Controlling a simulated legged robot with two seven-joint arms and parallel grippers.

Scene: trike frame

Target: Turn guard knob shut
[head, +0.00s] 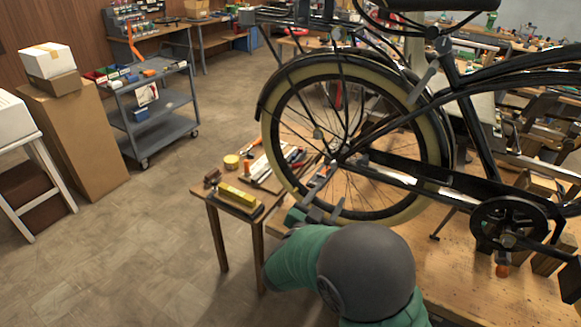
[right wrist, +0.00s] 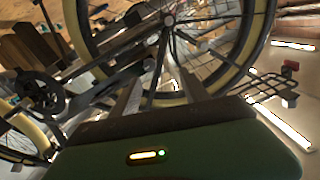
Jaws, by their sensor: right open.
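A black bicycle or trike frame stands on the wooden workbench (head: 470,290), with its cream-tyred rear wheel (head: 437,120) facing me. A dark guard bar (head: 405,163) runs from near the wheel hub toward the chainring (head: 509,238). I cannot make out the guard knob clearly in either view. My right gripper (head: 336,184) is open beside the lower left part of the wheel, below the hub. My left gripper is not in view.
A small side table (head: 240,222) holds a yellow block (head: 238,196) and several hand tools left of the wheel. A grey cart (head: 165,112) and cardboard boxes (head: 85,145) stand further left. The floor (head: 130,250) between is clear. The chainring and wheel crowd the bench.

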